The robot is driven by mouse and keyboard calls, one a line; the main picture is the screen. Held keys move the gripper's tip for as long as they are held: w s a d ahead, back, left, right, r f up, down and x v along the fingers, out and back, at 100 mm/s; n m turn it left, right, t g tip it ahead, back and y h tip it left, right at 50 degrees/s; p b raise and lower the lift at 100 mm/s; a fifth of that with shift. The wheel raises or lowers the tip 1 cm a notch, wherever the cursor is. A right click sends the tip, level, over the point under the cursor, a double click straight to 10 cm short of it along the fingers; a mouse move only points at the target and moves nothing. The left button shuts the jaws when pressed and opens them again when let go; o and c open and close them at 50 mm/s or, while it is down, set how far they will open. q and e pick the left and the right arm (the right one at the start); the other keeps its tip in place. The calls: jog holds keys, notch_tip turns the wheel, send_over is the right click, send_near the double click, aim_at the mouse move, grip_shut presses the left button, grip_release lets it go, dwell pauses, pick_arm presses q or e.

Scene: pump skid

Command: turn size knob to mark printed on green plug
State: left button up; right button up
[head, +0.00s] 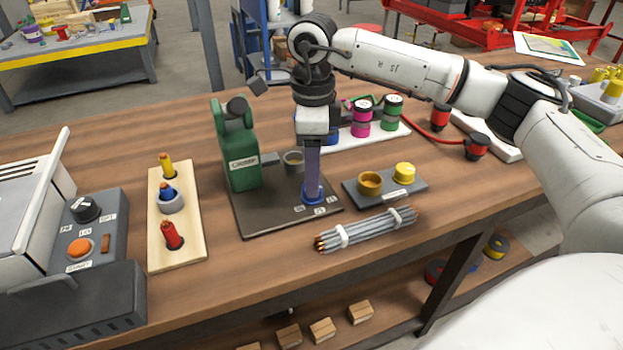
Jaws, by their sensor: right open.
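A blue knob (314,196) sits on the dark base plate (262,222) of a green press-like machine (240,150). Small white printed labels lie on the plate in front of and beside the knob. My right gripper (312,186) points straight down at the knob, its fingertips open at or just above it; I cannot tell whether they touch. The gripper hides part of the knob, and its pointer direction cannot be made out. A green plug (392,112) stands at the right end of a white strip at the back. Its printed mark is too small to read. My left gripper is not in view.
Magenta and blue plugs (361,115) stand beside the green one. A dark block with yellow and tan caps (404,173) and bundled rods (367,230) lie right of the plate. A wooden board (192,236) and a grey control box with black knob (84,208) are left.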

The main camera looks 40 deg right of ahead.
notch_tip(320, 180, down, 2)
jog(key=shift+f, duration=0.4)
jog(key=shift+c, duration=0.9)
jog(key=c, duration=0.9)
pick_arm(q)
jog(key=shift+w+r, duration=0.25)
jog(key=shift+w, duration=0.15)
pick_arm(e)
jog(key=shift+o, duration=0.2)
